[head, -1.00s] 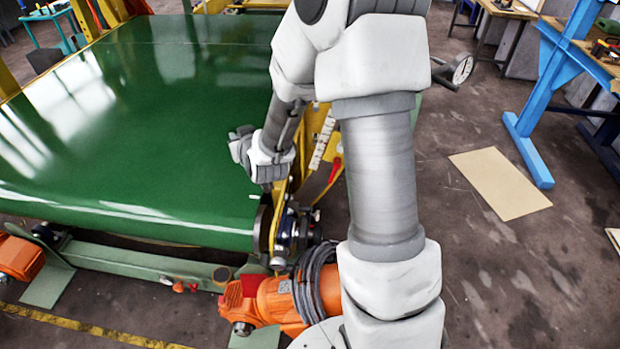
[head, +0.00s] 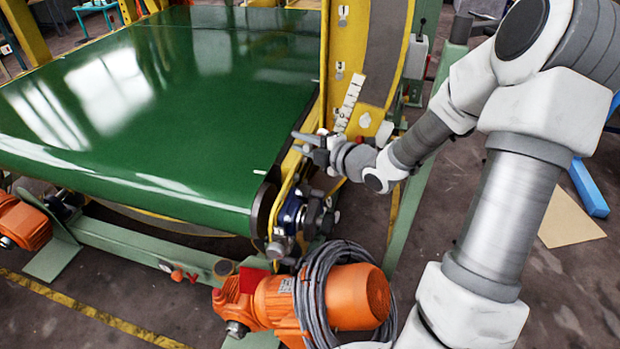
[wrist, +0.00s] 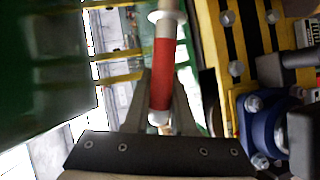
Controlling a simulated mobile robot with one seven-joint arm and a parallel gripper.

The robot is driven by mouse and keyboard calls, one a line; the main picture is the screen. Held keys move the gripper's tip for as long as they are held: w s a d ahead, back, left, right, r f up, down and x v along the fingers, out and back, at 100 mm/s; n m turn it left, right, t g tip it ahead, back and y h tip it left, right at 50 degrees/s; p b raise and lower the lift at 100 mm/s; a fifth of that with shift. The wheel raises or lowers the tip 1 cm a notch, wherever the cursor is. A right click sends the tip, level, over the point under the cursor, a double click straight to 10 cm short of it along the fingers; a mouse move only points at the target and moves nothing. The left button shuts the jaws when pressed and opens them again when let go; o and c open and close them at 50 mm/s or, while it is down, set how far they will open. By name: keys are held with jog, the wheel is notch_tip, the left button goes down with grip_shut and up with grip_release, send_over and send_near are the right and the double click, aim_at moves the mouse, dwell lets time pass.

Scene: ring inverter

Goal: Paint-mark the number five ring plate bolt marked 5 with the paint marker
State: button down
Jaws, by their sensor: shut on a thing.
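My gripper (head: 312,146) is at the right edge of the green belt, beside the yellow ring plate (head: 350,45). In the wrist view its two fingers are shut on the paint marker (wrist: 163,70), a red cylinder with white ends pointing up the picture. In the head view I cannot make out the marker clearly. The ring plate carries small white number labels, with a 1 near the top. In the wrist view a yellow and black striped part (wrist: 235,45) with several bolts lies right of the marker, apart from it. I cannot tell which bolt is marked 5.
The green belt (head: 150,110) fills the left. A blue bearing housing (head: 291,210) sits just below my gripper; it also shows in the wrist view (wrist: 262,128). An orange motor (head: 350,297) with coiled grey cable is in front.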

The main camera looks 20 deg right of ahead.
jog(key=shift+s+d+f+n+y+b, duration=0.3)
jog(key=shift+s+f+n+y+b, duration=0.35)
jog(key=shift+n, duration=0.4)
jog(key=shift+s+d+f+n+y+b, duration=0.3)
jog(key=shift+s+f+n+y+b, duration=0.25)
jog(key=shift+f+n, duration=0.4)
jog(key=shift+s+r, duration=0.1)
jog(key=shift+w+d+b, duration=0.2)
jog(key=shift+w+d, duration=0.6)
jog(key=shift+w, duration=0.35)
jog(key=shift+w+d+b, duration=0.15)
jog(key=shift+w+d, duration=0.6)
jog(key=shift+w, duration=0.35)
jog(key=shift+w+d, duration=0.2)
jog(key=shift+w, duration=0.1)
jog(key=shift+s+a+b, duration=0.45)
jog(key=shift+s+a, duration=0.25)
jog(key=shift+s, duration=0.35)
jog(key=shift+s+a+b, duration=0.4)
jog(key=shift+s+a, duration=0.3)
jog(key=shift+s, duration=0.35)
